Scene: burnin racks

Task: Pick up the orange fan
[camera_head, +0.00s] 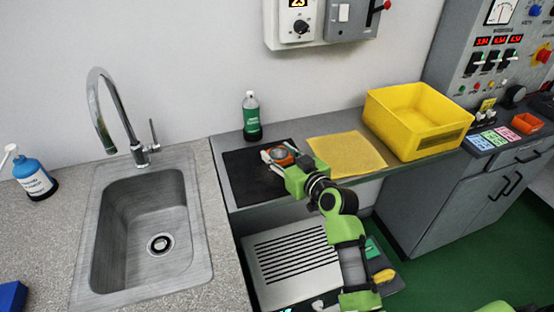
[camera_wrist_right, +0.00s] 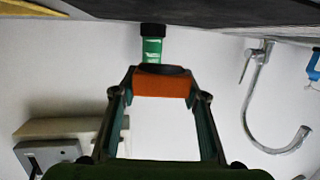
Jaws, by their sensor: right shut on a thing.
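The orange fan (camera_head: 281,156) shows as a small orange block with a dark round middle, over the black mat (camera_head: 243,178) in the head view. My right gripper (camera_head: 278,155) is shut on it. In the wrist view, which is upside down, both fingertips press the sides of the orange fan (camera_wrist_right: 162,85). There the fan looks clear of the dark mat surface. The fingers hide part of the fan in the head view. My left gripper is in neither view.
A green bottle (camera_head: 251,115) stands behind the mat. A yellow cloth (camera_head: 347,153) lies to the right, then a yellow bin (camera_head: 412,113). A sink (camera_head: 145,235) with a tall tap (camera_head: 119,118) is at left. A control cabinet (camera_head: 490,60) stands at right.

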